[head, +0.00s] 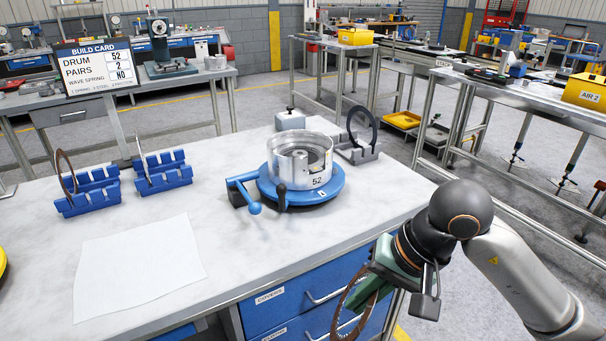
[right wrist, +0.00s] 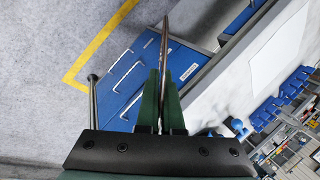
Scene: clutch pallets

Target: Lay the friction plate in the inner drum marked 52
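The drum marked 52 (head: 316,182) is a silvery open cylinder with an inner hub. It stands upright on a round blue base (head: 330,190) on the workbench in the head view. My right gripper (head: 371,288) has green fingers and is shut on a friction plate (head: 341,306), a thin brown ring. It holds the plate tilted in front of the bench drawers, below and to the right of the drum and apart from it. In the right wrist view the plate (right wrist: 165,42) shows edge-on between the fingers (right wrist: 163,95). My left gripper is not in view.
Two blue racks stand at left, one with a brown ring (head: 66,170), one with a thin plate (head: 143,157). A dark ring (head: 362,126) stands behind the drum. A white sheet (head: 140,268) lies in front. The build card (head: 97,67) reads drum 52.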

